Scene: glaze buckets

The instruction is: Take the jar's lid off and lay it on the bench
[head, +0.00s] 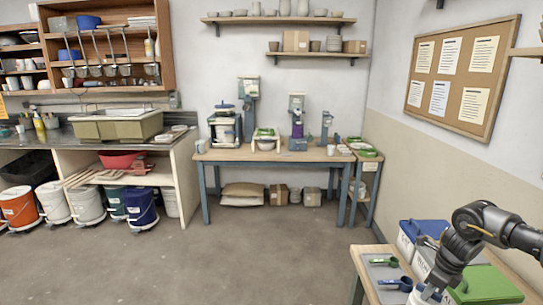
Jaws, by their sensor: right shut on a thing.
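My right gripper (431,288) reaches down over the small bench (361,259) at the bottom right. Its fingers are shut at the top of a white jar (417,298), where the lid sits. The jar is cut off by the bottom edge of the picture. The lid itself is mostly hidden by the fingers, and I cannot tell whether it is seated on the jar or raised. My left gripper is not in view.
A blue-lidded bin (422,230) and a green-lidded bin (486,286) stand close behind and right. A long worktable (250,155) stands farther back; the floor between is clear.

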